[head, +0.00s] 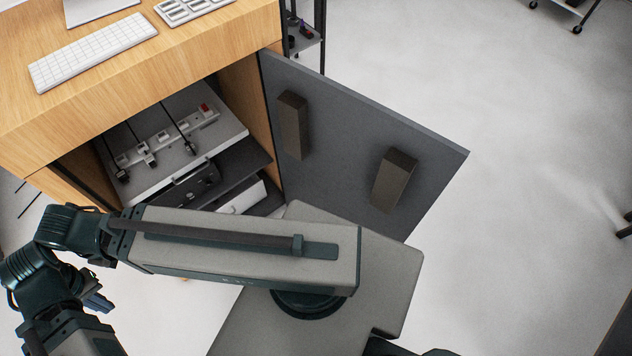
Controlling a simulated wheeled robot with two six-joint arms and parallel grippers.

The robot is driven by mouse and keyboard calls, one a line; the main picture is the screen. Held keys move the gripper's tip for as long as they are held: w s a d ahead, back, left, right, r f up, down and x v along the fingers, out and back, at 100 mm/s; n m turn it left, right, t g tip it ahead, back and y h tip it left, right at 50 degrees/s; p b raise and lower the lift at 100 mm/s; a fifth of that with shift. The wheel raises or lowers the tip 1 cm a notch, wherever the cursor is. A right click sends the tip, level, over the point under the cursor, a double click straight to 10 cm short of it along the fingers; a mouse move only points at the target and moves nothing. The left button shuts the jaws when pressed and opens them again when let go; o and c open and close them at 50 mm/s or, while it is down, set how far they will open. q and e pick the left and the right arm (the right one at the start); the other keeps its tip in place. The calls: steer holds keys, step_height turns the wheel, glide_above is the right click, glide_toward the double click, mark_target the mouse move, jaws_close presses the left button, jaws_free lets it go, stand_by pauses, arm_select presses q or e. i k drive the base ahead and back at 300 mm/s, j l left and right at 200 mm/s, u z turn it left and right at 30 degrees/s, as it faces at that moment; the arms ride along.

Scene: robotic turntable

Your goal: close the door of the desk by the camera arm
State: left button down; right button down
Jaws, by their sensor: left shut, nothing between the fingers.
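The desk (215,60) is wood-coloured and stands at the upper left, with its front compartment uncovered. Its door (345,130) is a dark grey panel, joined to the desk at the right side of the compartment. It stands wide open, reaching out to the right. Two brown blocks (293,125) (394,180) are on its visible face. My left arm lies across the front of the compartment and hides its lower part. My left gripper (98,302) shows only in small part at the lower left, shut and apart from the door. My right gripper is out of view.
Inside the compartment are a power strip (185,135) with plugs and cables on a grey shelf, and dark devices below. A white keyboard (95,52) lies on the desk top. A shelf rack (305,38) stands behind the door.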

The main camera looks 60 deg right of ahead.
mark_target(342, 152)
steer(key=k+l+u, duration=0.1)
steer(key=k+u, duration=0.7)
steer(key=u, duration=0.15)
steer(key=k+l+u, duration=0.15)
steer(key=k+u, duration=0.55)
steer(key=k, duration=0.2)
steer(key=k+u, duration=0.35)
steer(key=k+z, duration=0.1)
steer(key=k, duration=1.1)
steer(key=z, duration=1.8)
